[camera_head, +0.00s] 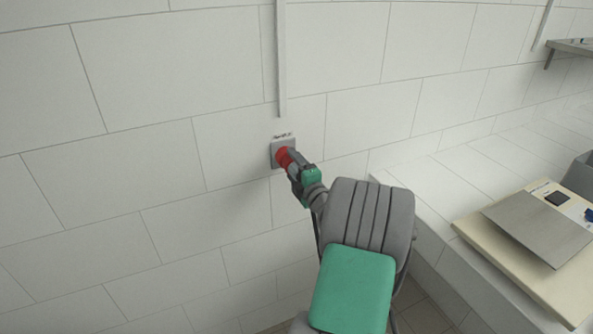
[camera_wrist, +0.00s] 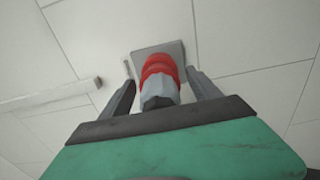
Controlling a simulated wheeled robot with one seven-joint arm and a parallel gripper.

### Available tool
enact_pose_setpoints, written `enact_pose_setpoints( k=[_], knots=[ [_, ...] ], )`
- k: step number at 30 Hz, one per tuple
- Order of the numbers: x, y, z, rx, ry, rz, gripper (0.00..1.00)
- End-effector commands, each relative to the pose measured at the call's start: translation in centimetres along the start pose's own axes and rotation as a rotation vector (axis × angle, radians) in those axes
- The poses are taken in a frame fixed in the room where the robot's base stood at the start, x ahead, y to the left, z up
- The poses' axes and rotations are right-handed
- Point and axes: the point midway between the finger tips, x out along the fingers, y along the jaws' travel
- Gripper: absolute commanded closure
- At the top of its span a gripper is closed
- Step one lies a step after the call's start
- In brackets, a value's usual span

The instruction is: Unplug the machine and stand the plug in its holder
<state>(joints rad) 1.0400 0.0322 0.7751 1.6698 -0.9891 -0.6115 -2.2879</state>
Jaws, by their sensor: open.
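A grey socket plate (camera_head: 277,149) is fixed on the tiled wall, and it also shows in the wrist view (camera_wrist: 176,50). A red and grey plug (camera_head: 284,157) sits at the socket; in the wrist view the plug (camera_wrist: 159,76) points at the plate with its red collar against it. My gripper (camera_head: 293,162) is at the plug. In the wrist view my gripper (camera_wrist: 160,88) is open, with one finger on each side of the plug's body. I cannot tell whether the fingers touch it. The plug holder is not identifiable in these views.
A grey conduit (camera_head: 282,60) runs up the wall above the socket. A white tiled ledge (camera_head: 440,185) lies to the right, with a cream board (camera_head: 500,255) and a grey metal sheet (camera_head: 535,230) on it. A shelf (camera_head: 575,46) is at the upper right.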

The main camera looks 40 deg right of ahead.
Motion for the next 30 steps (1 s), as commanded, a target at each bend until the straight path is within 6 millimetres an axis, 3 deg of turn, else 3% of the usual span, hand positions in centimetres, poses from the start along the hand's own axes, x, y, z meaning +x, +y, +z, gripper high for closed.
enact_pose_setpoints(
  k=[19, 30],
  knots=[
    [-0.01, 0.00, -0.03, 0.000, 0.000, 0.000, 0.29],
    [-0.01, 0.00, -0.02, 0.000, 0.000, 0.000, 0.59]
  ],
)
